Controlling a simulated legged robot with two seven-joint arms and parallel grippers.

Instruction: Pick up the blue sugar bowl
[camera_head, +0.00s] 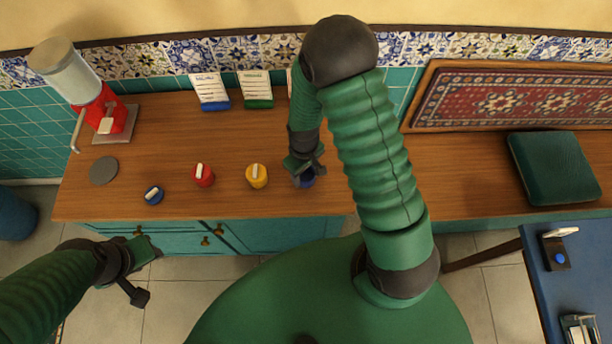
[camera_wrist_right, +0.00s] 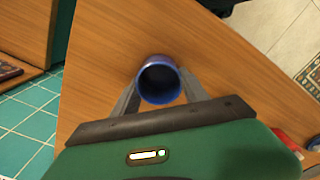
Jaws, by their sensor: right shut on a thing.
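The blue sugar bowl (camera_head: 308,181) is on the wooden counter, mostly hidden under my right gripper (camera_head: 304,170) in the head view. In the right wrist view, the blue bowl (camera_wrist_right: 158,80) shows its round rim and dark inside, with a finger of the right gripper (camera_wrist_right: 158,92) on each side. The right gripper is shut on it. I cannot tell whether the bowl is lifted off the counter. My left gripper (camera_head: 138,270) is at the lower left, in front of the counter and away from the bowl; its finger opening is not clear.
On the wooden counter (camera_head: 140,160) stand a yellow pot (camera_head: 257,176), a red pot (camera_head: 203,175), a blue pot with a white label (camera_head: 153,195) and a grey disc (camera_head: 104,170). A red machine (camera_head: 100,112) is at the left. A green cushion (camera_head: 553,167) lies at the right.

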